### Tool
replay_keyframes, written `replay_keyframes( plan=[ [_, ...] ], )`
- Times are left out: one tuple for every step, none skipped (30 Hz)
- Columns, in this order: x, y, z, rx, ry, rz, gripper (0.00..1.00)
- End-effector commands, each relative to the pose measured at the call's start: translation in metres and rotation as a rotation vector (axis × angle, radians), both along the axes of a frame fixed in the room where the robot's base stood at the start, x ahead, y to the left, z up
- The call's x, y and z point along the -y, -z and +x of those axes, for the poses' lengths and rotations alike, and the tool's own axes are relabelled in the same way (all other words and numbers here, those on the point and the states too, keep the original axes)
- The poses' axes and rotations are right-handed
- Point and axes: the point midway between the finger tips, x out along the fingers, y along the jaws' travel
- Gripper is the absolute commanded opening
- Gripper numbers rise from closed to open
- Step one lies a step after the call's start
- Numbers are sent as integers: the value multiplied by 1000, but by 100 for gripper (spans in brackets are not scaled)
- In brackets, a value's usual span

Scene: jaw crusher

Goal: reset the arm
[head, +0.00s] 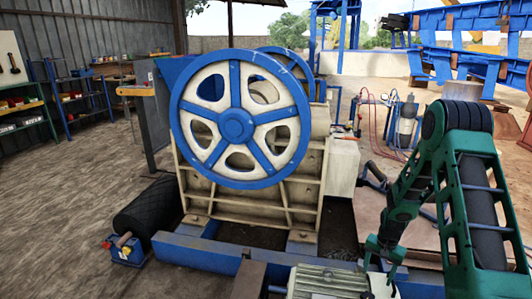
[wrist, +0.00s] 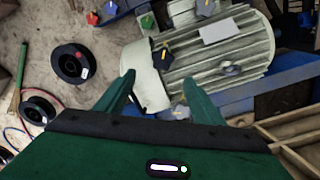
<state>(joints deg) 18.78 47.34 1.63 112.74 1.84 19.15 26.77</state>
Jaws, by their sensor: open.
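My arm is green and black and reaches in from the right side of the head view, with its elbow raised and its forearm angled down. My gripper (head: 381,262) is low at the bottom of the head view, just above the grey-beige motor (head: 322,284). In the wrist view my gripper (wrist: 160,92) shows two green fingers spread apart with nothing held between them. The motor (wrist: 228,55) lies beyond the fingertips there, its pale end cover partly behind the fingers. I cannot tell whether the fingers touch it.
The jaw crusher with its blue and white flywheel (head: 237,124) fills the middle. A blue base beam (head: 215,256) runs beneath it. A black roll (head: 148,208) lies at left.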

Motion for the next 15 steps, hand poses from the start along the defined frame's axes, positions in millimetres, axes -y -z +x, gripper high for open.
replay_keyframes(
  plan=[
    [3, -19, -2, 4, -9, -10, 62],
    [5, -29, -5, 3, -14, -16, 62],
    [7, -45, -9, 0, -22, -23, 62],
    [9, -57, -13, -2, -29, -30, 62],
    [10, -69, -17, -3, -35, -34, 62],
    [11, -84, -23, -6, -43, -41, 62],
    [12, -95, -27, -7, -50, -46, 62],
    [13, -107, -33, -9, -55, -49, 62],
    [14, -121, -39, -11, -61, -55, 62],
    [14, -132, -45, -14, -67, -58, 62],
    [14, -142, -50, -14, -72, -62, 62],
    [15, -156, -58, -17, -78, -65, 62],
    [15, -166, -64, -18, -83, -69, 62],
    [15, -176, -70, -21, -86, -72, 62],
    [15, -188, -79, -22, -91, -75, 62]
  ],
)
